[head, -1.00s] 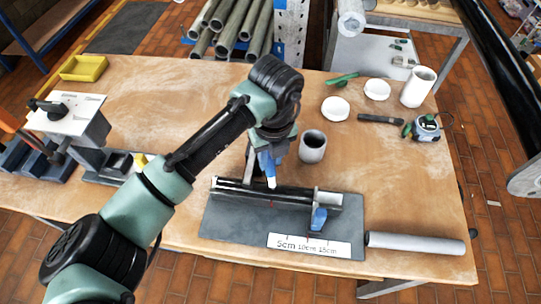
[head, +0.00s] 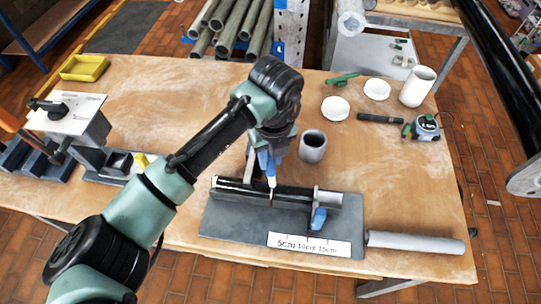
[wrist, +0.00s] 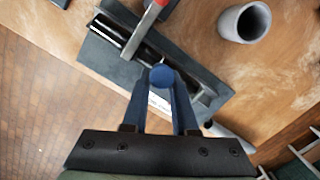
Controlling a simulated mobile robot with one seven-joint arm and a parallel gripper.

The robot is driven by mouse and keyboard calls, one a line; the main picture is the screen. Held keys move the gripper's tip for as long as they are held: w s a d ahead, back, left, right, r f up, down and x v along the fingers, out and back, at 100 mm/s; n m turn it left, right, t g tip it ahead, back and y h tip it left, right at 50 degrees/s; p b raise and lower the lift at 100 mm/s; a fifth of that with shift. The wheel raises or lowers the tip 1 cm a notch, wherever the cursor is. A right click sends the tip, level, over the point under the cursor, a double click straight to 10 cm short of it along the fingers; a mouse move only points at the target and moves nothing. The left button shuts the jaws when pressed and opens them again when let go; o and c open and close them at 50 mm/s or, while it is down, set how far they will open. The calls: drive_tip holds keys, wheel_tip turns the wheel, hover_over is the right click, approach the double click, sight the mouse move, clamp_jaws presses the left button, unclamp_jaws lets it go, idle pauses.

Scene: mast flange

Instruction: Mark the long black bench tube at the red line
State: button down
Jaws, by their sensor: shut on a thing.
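The long black bench tube (head: 238,188) lies across the grey fixture board (head: 225,222); part of it shows in the wrist view (wrist: 118,34). My gripper (head: 268,170) is above the middle of the tube, its blue fingers shut on a slim pen-like marker (head: 271,184) with a white lower part. The marker points down, its tip at the tube by the small red line (head: 271,202). I cannot tell whether the tip touches. In the wrist view, the marker's round blue end (wrist: 162,77) sits between the fingers and hides part of the fixture.
A blue clamp (head: 319,218) and a scale plate (head: 308,245) are on the board's right. A grey cup (head: 312,146) stands just behind. A grey tube (head: 415,243) lies along the front right edge. A tape measure (head: 426,127) and white pieces are at the back right.

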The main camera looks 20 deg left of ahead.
drive_tip(key=shift+r+p, duration=2.9)
drive_tip(key=shift+r, duration=0.6)
